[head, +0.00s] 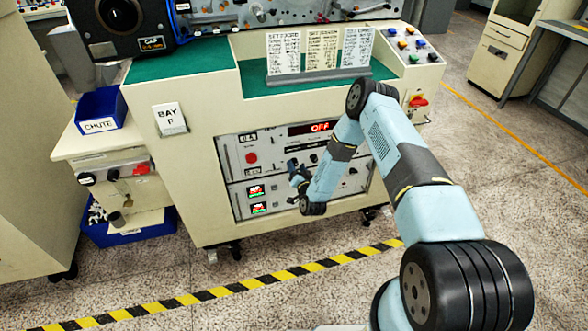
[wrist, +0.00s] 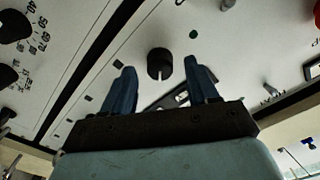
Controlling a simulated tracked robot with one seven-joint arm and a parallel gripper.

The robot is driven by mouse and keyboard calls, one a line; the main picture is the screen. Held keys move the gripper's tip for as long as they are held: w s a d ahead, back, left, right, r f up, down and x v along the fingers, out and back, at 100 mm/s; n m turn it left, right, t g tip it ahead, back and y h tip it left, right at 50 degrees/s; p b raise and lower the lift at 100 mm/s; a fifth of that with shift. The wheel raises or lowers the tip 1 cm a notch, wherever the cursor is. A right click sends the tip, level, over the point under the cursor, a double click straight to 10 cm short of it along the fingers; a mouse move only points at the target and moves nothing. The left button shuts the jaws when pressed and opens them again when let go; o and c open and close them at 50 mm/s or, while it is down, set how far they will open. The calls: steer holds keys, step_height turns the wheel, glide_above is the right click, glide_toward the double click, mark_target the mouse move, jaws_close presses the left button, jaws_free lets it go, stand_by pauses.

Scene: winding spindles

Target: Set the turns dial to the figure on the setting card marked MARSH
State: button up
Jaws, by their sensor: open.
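Three setting cards stand in a rack on the cream machine: a left card (head: 283,52), a middle card (head: 322,48) and a right card (head: 357,47). Their writing is too small to read, so I cannot tell which is marked MARSH. My gripper (wrist: 162,82) is open and empty, facing the control panel (head: 240,160). A black knob (wrist: 160,64) with a pale mark shows between and beyond the fingertips, apart from them. A black dial (wrist: 14,25) with figures around it is at the left edge; a second black dial (wrist: 6,76) is below it. I cannot tell which is the turns dial.
A red switch (head: 418,102) is on the machine's right side. A blue CHUTE bin (head: 100,108) stands at the left. A striped floor line (head: 240,288) runs in front; the floor there is clear.

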steer(key=v, duration=1.3)
steer(key=shift+s, duration=0.15)
